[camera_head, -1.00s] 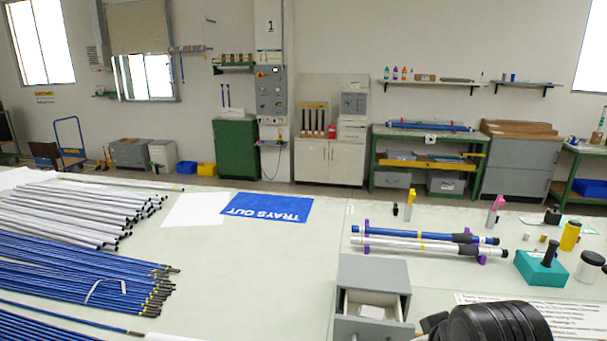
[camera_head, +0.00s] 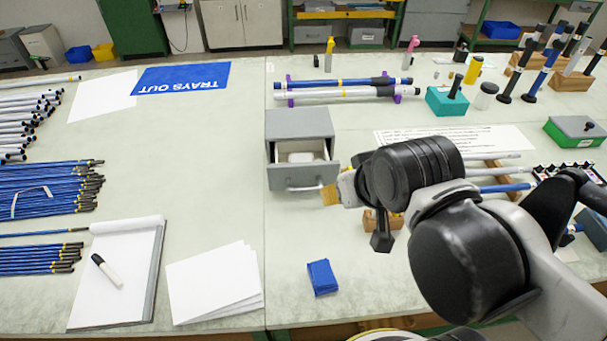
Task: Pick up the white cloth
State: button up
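A small white folded thing, which looks like the white cloth (camera_head: 300,157), lies inside the open drawer of a small grey cabinet (camera_head: 298,124) on the table. The drawer's front (camera_head: 303,177), with its handle, faces me. My gripper (camera_head: 348,190) is at the end of my arm, just right of the drawer's front corner and apart from the cloth. My black wrist hides much of the gripper. The frames do not show clearly how far apart its fingers are.
Blue and silver rods (camera_head: 345,87) lie on purple rests behind the cabinet. A wooden block (camera_head: 372,222) stands under my arm.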

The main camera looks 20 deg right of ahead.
aim_at(295, 157)
jog(key=z, duration=2.15)
jog(key=u, duration=2.15)
jog(key=j+z, duration=0.2)
jog(key=z, duration=0.2)
jog(key=j+z, duration=0.2)
jog(key=z, duration=0.2)
jog(key=k+j+z, duration=0.1)
jog(key=z, duration=0.35)
jog(key=j, duration=0.1)
